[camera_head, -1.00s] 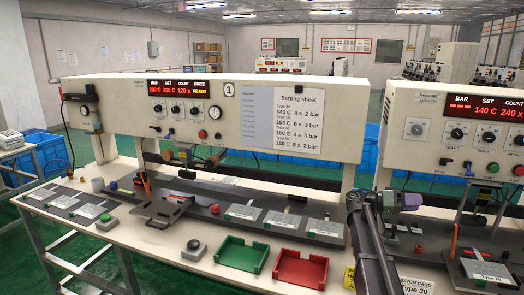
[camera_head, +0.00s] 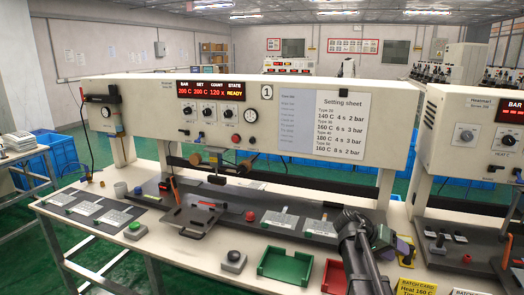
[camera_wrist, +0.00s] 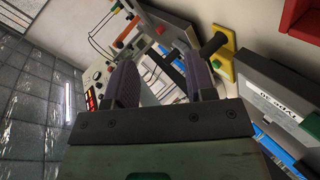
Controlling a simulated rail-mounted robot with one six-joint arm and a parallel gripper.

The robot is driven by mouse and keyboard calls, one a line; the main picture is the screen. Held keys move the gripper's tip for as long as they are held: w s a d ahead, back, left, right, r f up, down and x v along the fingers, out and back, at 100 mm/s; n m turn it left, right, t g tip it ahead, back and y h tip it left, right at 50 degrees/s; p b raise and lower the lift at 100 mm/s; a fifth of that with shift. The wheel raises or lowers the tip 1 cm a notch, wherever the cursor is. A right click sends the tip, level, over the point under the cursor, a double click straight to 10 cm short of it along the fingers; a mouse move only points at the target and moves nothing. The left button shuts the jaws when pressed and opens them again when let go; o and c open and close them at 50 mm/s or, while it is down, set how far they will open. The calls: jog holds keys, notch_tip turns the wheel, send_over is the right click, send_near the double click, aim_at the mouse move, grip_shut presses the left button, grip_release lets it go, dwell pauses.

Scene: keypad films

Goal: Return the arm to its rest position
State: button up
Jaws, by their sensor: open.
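My gripper (camera_head: 396,243) is at the lower right of the head view, above the bench just right of the first press station. In the wrist view my gripper (camera_wrist: 162,80) shows two purple-grey fingers spread apart, with nothing held between them. A yellow-based piece with a black handle (camera_wrist: 214,45) shows beyond the right finger there; I cannot tell its distance from the finger. My dark arm hides part of the bench and of the red tray's surroundings.
The press panel (camera_head: 225,115) reads READY. A green tray (camera_head: 286,265) and a red tray (camera_head: 334,276) stand at the bench front. A second press (camera_head: 475,140) and yellow cards (camera_head: 415,287) are at right.

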jog(key=s+a+f+n+y, duration=0.1)
jog(key=s+a+f+y, duration=0.1)
jog(key=a, duration=0.1)
jog(key=s+a+f+n+t+y, duration=0.1)
jog(key=s+a+f+y, duration=0.1)
jog(key=s+a, duration=0.1)
jog(key=s+a+f+n+t+y, duration=0.1)
jog(key=s+a+f+n+y, duration=0.1)
jog(key=a, duration=0.2)
jog(key=shift+s+a+f, duration=0.25)
jog(key=shift+a+f, duration=0.05)
jog(key=shift+a, duration=0.05)
jog(key=s+a+f+n+t+y, duration=0.1)
jog(key=s+a+n+y, duration=0.1)
jog(key=s+a+y, duration=0.3)
jog(key=s+a+f+n+y, duration=0.1)
jog(key=s+a, duration=0.2)
jog(key=a, duration=0.4)
notch_tip(320, 180, down, 11)
jog(key=b, duration=1)
notch_tip(320, 180, up, 14)
jog(key=s+p, duration=0.1)
jog(key=p, duration=1.2)
jog(key=shift+d+r+g+p, duration=0.15)
jog(key=shift+d+g+p, duration=0.05)
jog(key=shift+g+p, duration=0.1)
